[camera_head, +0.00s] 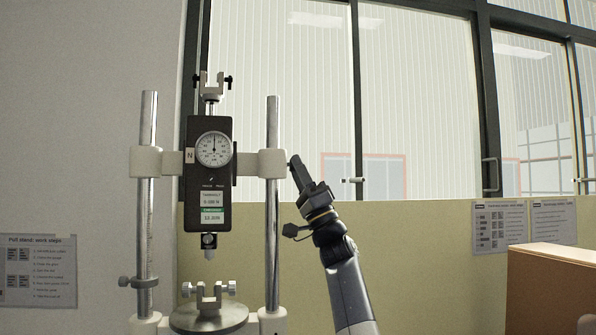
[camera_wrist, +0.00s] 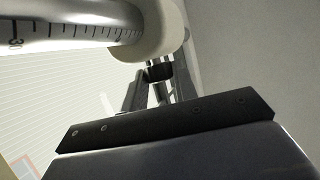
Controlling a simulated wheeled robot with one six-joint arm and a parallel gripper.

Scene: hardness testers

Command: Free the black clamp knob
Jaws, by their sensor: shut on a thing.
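The black clamp knob (camera_wrist: 160,72) shows in the wrist view at the end of the white clamp collar (camera_wrist: 165,30). My gripper (camera_wrist: 158,88) is shut on it, with a finger on either side. In the head view my gripper (camera_head: 293,163) is at the right side of the collar (camera_head: 271,163) on the right column (camera_head: 272,205); its fingertips hide most of the knob there. The force gauge (camera_head: 208,172), with a round dial, hangs upright between the two columns on the crossbar. I cannot tell from these frames how tight the knob is.
The left column (camera_head: 147,205) carries a small stop collar (camera_head: 138,282). A lower clamp fixture (camera_head: 209,296) stands on a round plate below the gauge. A brown box (camera_head: 550,290) is at the lower right.

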